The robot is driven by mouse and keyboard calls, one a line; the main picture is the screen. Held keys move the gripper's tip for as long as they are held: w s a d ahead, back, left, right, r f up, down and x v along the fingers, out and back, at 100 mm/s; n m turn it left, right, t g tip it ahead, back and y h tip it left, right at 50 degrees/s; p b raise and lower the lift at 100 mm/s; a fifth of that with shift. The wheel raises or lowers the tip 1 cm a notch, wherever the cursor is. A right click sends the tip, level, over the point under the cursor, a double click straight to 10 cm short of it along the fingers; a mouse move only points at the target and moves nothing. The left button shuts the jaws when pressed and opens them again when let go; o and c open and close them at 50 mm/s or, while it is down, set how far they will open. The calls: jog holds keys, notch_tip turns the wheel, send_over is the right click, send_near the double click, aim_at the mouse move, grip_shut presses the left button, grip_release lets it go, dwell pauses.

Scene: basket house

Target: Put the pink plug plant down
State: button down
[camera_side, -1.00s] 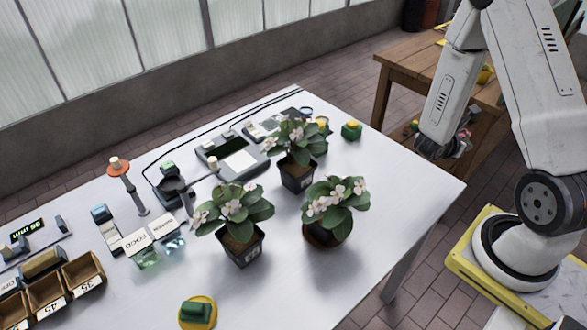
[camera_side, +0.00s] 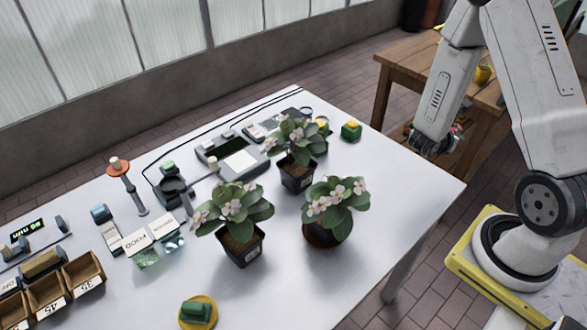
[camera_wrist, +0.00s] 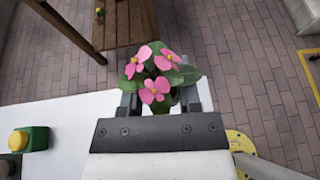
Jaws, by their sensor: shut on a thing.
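The pink plug plant (camera_wrist: 155,85) shows in the wrist view with several pink flowers and green leaves. It sits between the two fingers of my gripper (camera_wrist: 165,98), which is shut on it. The plant's lower part is hidden behind the gripper body. In the side view, my gripper (camera_side: 440,145) is beyond the right edge of the white table, in front of the wooden bench. Only a small bit of pink shows beside it there.
The white table (camera_side: 400,190) holds three pale-flowered potted plants, one of them at the middle (camera_side: 240,225). Small wooden bins (camera_side: 85,270) stand at its left. A green block with a yellow top (camera_side: 351,130) is near the far right edge. A wooden bench (camera_side: 400,60) stands behind my gripper.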

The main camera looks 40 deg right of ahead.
jog(key=w+a+r+n+t, duration=0.2)
jog(key=w+a+t, duration=0.1)
jog(key=w, duration=0.2)
jog(key=w+a+r+n+t, duration=0.2)
jog(key=w+a+r, duration=0.1)
jog(key=w, duration=0.2)
jog(key=w+a+r+n+t+y, duration=0.3)
jog(key=a+r, duration=0.1)
jog(key=a, duration=0.4)
jog(key=w+a+r+n+t+y, duration=0.3)
jog(key=w+a+r+n, duration=0.1)
jog(key=a, duration=0.4)
jog(key=w+a+r+n+t+y, duration=0.2)
jog(key=w+a+r+n+y, duration=0.1)
jog(key=a, duration=0.5)
notch_tip(320, 180, up, 2)
jog(key=shift+w+r+n+t, duration=0.2)
jog(key=shift+w+n+t, duration=0.2)
jog(key=shift+w+n, duration=0.25)
jog(key=shift+d+f, duration=0.1)
notch_tip(320, 180, down, 15)
jog(key=w+d+m+g+h, duration=0.2)
jog(key=m+g+h, duration=0.5)
jog(key=m, duration=0.3)
jog(key=shift+w+r+g+h, duration=0.2)
jog(key=shift+w+g+h, duration=0.15)
jog(key=shift+h, duration=0.25)
